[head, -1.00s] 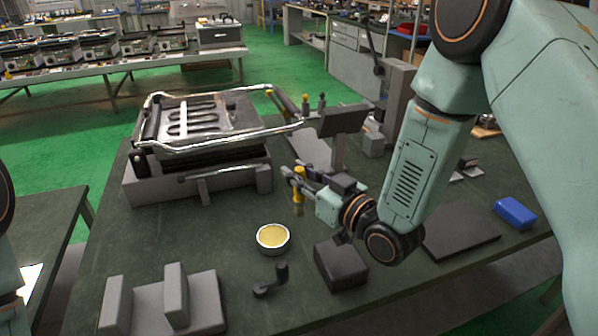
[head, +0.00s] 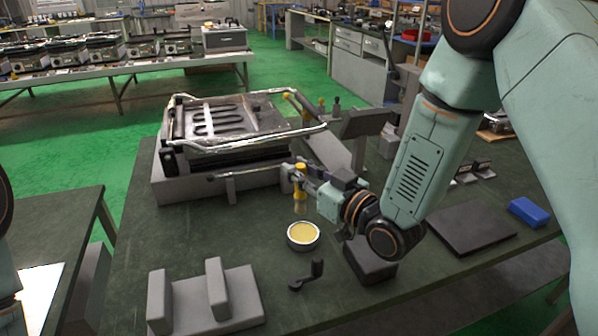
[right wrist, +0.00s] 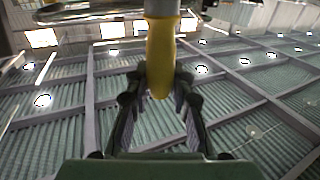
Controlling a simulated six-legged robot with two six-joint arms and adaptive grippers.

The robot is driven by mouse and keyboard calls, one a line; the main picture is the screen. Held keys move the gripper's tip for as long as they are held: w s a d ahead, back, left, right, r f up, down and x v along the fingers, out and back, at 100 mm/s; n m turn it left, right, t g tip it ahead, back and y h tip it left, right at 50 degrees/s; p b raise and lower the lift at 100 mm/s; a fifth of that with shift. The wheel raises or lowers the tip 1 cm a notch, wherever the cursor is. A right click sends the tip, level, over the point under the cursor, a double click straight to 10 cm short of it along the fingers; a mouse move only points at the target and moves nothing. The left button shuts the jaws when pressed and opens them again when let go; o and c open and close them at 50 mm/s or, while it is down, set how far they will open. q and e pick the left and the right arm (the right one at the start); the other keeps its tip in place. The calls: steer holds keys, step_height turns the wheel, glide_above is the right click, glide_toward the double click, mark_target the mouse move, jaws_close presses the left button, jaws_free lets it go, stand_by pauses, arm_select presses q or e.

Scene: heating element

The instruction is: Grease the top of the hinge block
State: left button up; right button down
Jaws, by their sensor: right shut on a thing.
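My right gripper (head: 302,178) is shut on a brush-like tool with a yellow handle (head: 299,191), held upright. In the right wrist view the yellow handle (right wrist: 160,60) stands between both fingers. The tool's pale lower end hangs above a round tin of yellow grease (head: 303,234), apparently apart from it. A heating-element unit (head: 225,143) with a coiled element and chrome frame stands behind on the table. A grey block with a slanted plate (head: 362,123) stands at its right; I cannot tell whether this is the hinge block. My left gripper is out of view.
A grey bracket with two uprights (head: 240,305) and a small dark crank (head: 310,272) lie at the front. A dark box (head: 372,262) sits under my right wrist. A dark flat plate (head: 470,230) and a blue block (head: 529,211) lie to the right.

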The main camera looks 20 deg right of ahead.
mark_target(304, 196)
steer(key=f+b, duration=0.1)
steer(key=f, duration=0.1)
steer(key=f+b, duration=0.1)
steer(key=b, duration=0.1)
steer(key=f+b, duration=0.1)
steer(key=f, duration=0.1)
steer(key=shift+d+f, duration=0.3)
steer(key=shift+f, duration=0.05)
steer(key=shift+w+d+f+b, duration=0.1)
steer(key=shift+f+b, duration=0.05)
steer(key=shift+b, duration=0.2)
steer(key=shift+d+f, duration=0.1)
steer(key=shift+d, duration=0.1)
steer(key=shift+a, duration=0.3)
steer(key=shift+d, duration=0.2)
steer(key=shift+a, duration=0.15)
steer(key=shift+f, duration=0.2)
